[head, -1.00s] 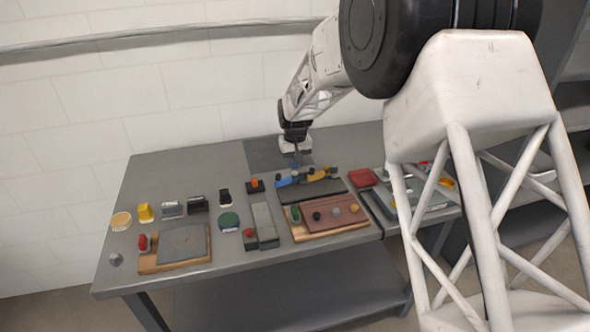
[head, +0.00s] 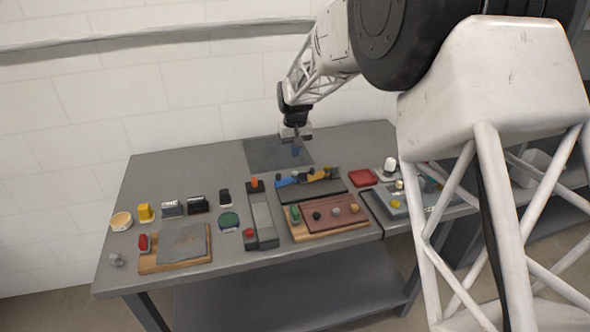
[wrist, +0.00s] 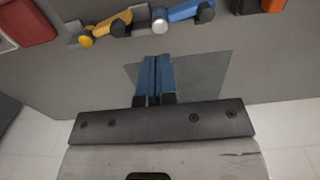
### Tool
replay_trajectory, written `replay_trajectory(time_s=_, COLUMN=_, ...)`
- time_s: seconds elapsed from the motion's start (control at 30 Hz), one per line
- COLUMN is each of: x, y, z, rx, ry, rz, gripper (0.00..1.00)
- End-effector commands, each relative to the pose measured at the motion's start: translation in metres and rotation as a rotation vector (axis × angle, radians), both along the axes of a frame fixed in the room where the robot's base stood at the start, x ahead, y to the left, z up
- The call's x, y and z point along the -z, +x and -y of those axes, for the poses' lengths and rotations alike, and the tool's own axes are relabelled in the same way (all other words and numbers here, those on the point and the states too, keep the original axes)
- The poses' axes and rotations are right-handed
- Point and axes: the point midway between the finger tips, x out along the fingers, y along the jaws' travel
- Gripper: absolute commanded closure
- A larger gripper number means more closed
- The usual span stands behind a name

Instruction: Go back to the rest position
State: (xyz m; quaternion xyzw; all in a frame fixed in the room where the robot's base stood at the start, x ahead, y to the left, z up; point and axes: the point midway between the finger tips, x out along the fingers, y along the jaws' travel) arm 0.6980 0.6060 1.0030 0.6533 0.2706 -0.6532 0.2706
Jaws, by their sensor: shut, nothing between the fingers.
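My gripper (head: 296,151) hangs over the dark grey mat (head: 262,155) at the back of the table (head: 160,168). In the wrist view my gripper (wrist: 156,62) shows its two blue fingers closed together with nothing between them. The mat (wrist: 208,76) lies below and behind the fingers there. The fingers are apart from the blue and yellow tool pieces (head: 318,175), which lie in front of the mat.
A long grey tray (head: 262,215), a brown board with several knobs (head: 335,213) and a red block (head: 362,177) stand nearby. A wooden board with a grey slab (head: 182,245) is at the left. The back left of the table is clear.

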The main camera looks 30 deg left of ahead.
Motion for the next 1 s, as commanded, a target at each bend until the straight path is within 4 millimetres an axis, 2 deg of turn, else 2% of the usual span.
replay_trajectory(time_s=0.5, x=-0.001, y=0.000, z=0.000, rx=0.000, ry=0.000, rz=0.000, gripper=1.00)
replay_trajectory(time_s=0.67, x=-0.004, y=0.001, z=0.007, rx=0.006, ry=0.001, rz=0.001, gripper=1.00)
replay_trajectory(time_s=0.87, x=-0.023, y=0.002, z=0.037, rx=0.036, ry=0.008, rz=0.009, gripper=1.00)
replay_trajectory(time_s=1.0, x=-0.045, y=0.002, z=0.076, rx=0.072, ry=0.013, rz=0.018, gripper=1.00)
